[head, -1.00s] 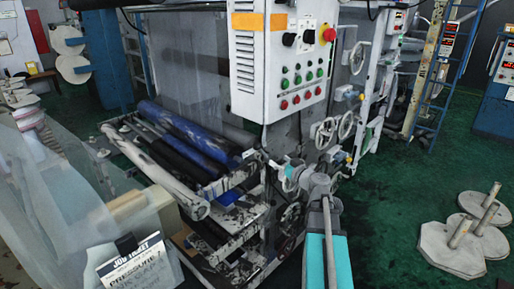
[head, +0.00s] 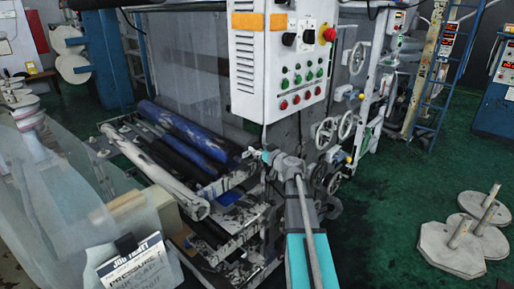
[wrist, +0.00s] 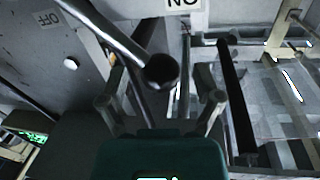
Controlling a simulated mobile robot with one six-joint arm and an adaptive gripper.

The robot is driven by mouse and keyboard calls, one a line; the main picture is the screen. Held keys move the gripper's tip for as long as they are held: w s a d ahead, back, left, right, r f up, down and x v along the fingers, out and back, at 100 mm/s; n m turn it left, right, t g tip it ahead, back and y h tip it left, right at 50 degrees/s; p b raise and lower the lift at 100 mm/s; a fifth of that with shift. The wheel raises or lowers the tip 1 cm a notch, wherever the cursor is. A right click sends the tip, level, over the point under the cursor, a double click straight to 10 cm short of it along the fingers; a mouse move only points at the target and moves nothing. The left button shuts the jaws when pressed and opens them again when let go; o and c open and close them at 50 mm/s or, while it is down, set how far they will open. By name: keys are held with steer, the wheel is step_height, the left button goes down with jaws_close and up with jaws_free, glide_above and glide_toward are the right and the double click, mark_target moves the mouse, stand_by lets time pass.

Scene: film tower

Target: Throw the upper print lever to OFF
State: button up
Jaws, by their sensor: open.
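In the wrist view, a shiny metal lever (wrist: 110,33) runs from the top left to a dark round end (wrist: 161,70). This end appears between the two fingers of my gripper (wrist: 160,100), which stand apart. I cannot tell whether either finger touches it. An OFF label (wrist: 47,18) shows turned over on a grey panel at the top left. An ON label (wrist: 183,3) shows upside down at the top edge. In the head view, my gripper (head: 262,156) is small beside the machine's rollers, and I cannot make out the lever there.
A white control box (head: 280,60) with buttons and a red stop knob hangs above my arm. Blue rollers (head: 185,132) lie to the left and handwheels (head: 325,132) to the right. A job ticket (head: 140,268) stands at front left. Green floor (head: 390,200) is open at right.

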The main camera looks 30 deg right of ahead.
steer(key=shift+w, duration=0.5)
jaws_close()
